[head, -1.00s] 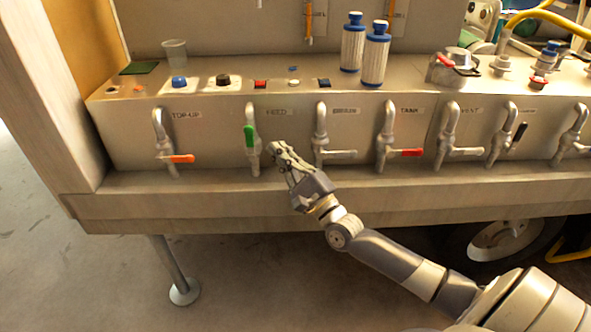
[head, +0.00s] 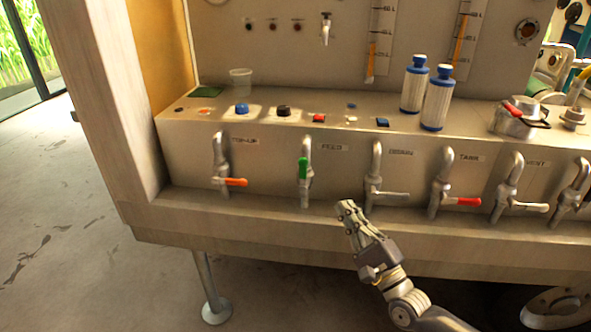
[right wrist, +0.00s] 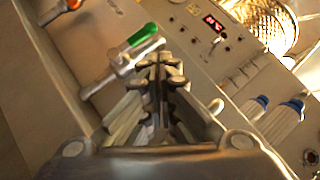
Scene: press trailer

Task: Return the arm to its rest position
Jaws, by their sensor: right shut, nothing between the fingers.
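My right gripper (head: 347,209) is in front of the trailer's front ledge in the head view, below and between the FEED tap and the tap to its right. Its fingers are shut and empty. The right wrist view shows the closed fingers (right wrist: 160,68) too, with the green-handled FEED tap (right wrist: 133,48) just beyond them. In the head view the FEED tap (head: 305,170) has its green handle pointing up, and the gripper is apart from it. My left gripper is not in view.
The TOP-UP tap (head: 224,168) has an orange handle out to the side. The TANK tap (head: 443,184) has a red handle. Two white filter cartridges (head: 437,99) and a clear cup (head: 240,79) stand on the panel top. Open floor (head: 90,270) lies at the lower left.

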